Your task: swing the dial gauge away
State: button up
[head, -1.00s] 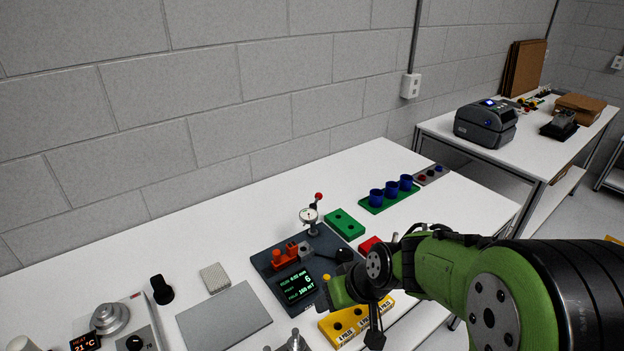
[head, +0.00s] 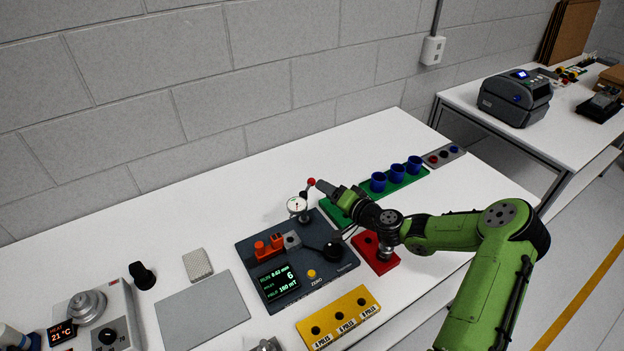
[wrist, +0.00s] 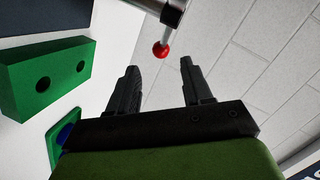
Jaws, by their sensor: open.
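The dial gauge (head: 297,205) has a round white face and stands at the back edge of the dark test fixture (head: 255,254). A lever with a red ball knob (head: 311,182) rises beside it. My gripper (head: 320,184) is open and close to the knob in the head view; whether they touch is unclear there. In the wrist view the red knob (wrist: 160,50) hangs on its rod just beyond the tips of my open gripper (wrist: 158,62), roughly centred between them. The jaws hold nothing. The gauge face is out of the wrist view.
A green block (head: 334,211) with holes lies beside the fixture, and a red block (head: 367,250) lies under my arm. A yellow block (head: 363,302) is in front. Blue cups (head: 396,171) stand on a green tray behind. The table behind the gauge is clear.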

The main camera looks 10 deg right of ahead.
aim_at(312, 182)
jog(key=x, duration=0.7)
jog(key=shift+w+a, duration=0.2)
jog(key=shift+w, duration=0.05)
grip_shut()
